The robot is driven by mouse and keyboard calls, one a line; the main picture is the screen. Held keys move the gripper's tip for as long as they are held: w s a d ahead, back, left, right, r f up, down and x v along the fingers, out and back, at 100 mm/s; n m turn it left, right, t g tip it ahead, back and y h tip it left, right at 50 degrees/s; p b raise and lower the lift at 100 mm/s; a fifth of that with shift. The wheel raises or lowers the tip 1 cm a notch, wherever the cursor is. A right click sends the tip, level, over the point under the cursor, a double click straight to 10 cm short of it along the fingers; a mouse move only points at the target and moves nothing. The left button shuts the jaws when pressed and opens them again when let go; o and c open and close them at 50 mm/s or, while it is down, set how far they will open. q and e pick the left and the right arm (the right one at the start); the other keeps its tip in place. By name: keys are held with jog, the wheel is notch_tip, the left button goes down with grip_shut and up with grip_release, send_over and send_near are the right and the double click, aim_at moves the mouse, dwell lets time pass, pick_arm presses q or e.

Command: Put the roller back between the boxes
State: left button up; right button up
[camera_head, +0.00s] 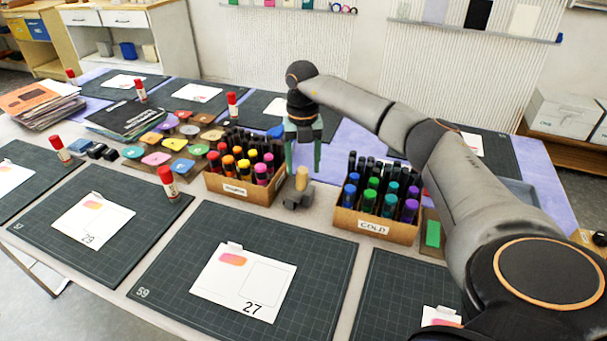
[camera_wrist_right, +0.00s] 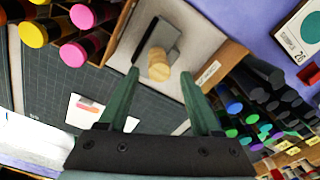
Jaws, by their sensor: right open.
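The roller (camera_head: 296,196) has a dark grey body and a pale wooden handle that stands up. It is on the light table strip between the two cardboard marker boxes. The warm-coloured box (camera_head: 232,188) is on its left and the box labelled COLD (camera_head: 347,221) on its right. My right gripper (camera_head: 303,160) points down just above and behind the roller, with its green fingers apart. In the right wrist view the roller's handle (camera_wrist_right: 158,66) shows end-on between the tips of the open gripper (camera_wrist_right: 160,74), with nothing gripped. My left gripper is not in view.
Dark cutting mats (camera_head: 180,258) with white cards lie along the front. Red-capped glue sticks (camera_head: 168,184) stand around the table. Coloured ink pads (camera_head: 157,158) sit left of the warm box. A green block (camera_head: 433,234) is right of the COLD box.

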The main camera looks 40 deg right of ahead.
jog(key=r, duration=0.7)
jog(key=shift+w+d+r, duration=0.15)
jog(key=shift+d+r, duration=0.05)
jog(key=shift+r, duration=0.2)
